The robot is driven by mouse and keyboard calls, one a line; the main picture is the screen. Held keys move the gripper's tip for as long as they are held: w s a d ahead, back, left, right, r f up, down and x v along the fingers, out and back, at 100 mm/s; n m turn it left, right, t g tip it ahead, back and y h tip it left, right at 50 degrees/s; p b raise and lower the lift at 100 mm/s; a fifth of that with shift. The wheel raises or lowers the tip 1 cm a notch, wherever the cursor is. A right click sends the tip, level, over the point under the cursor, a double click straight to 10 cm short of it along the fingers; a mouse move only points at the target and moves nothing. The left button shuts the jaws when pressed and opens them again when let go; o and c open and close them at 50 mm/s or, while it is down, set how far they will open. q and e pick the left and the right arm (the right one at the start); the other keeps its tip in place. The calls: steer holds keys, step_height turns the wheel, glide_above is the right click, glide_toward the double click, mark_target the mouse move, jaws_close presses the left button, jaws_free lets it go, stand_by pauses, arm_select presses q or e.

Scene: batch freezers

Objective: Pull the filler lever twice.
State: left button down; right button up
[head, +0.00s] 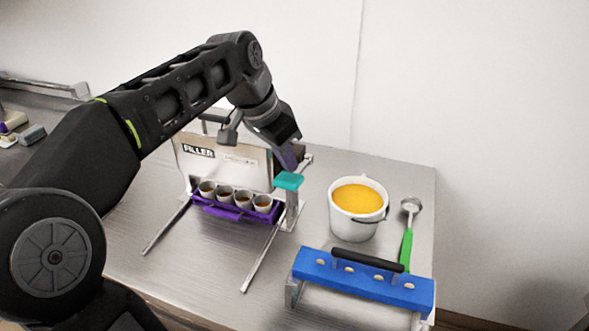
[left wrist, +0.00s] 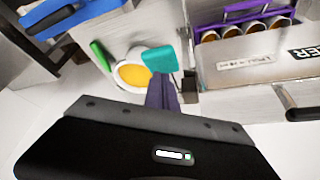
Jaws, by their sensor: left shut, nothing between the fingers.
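The filler (head: 230,155) is a metal box with a "FILLER" label, standing at the back of the steel table. A teal-topped lever (head: 289,181) stands at its right front corner. The teal piece also shows in the left wrist view (left wrist: 159,59). My left gripper (head: 290,160) points down just above and behind the teal top. Its purple fingers (left wrist: 164,93) are shut and empty, close to the teal piece; I cannot tell whether they touch it. A purple tray (head: 236,213) with several filled cups sits in front of the filler. My right gripper is not in view.
A white bucket of orange-yellow liquid (head: 358,208) stands right of the lever. A green-handled ladle (head: 407,246) lies beside it. A blue bar with a black handle (head: 362,278) sits on a metal stand at the front right. Two metal rails extend forward from the filler.

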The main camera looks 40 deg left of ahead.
arm_select(q)
step_height(320, 180, down, 8)
steer(key=b, duration=0.6)
steer(key=shift+b, duration=0.3)
stand_by(0.6)
steer(key=shift+r+p, duration=3.3)
steer(key=shift+r, duration=0.7)
step_height(320, 180, up, 5)
steer(key=p, duration=0.4)
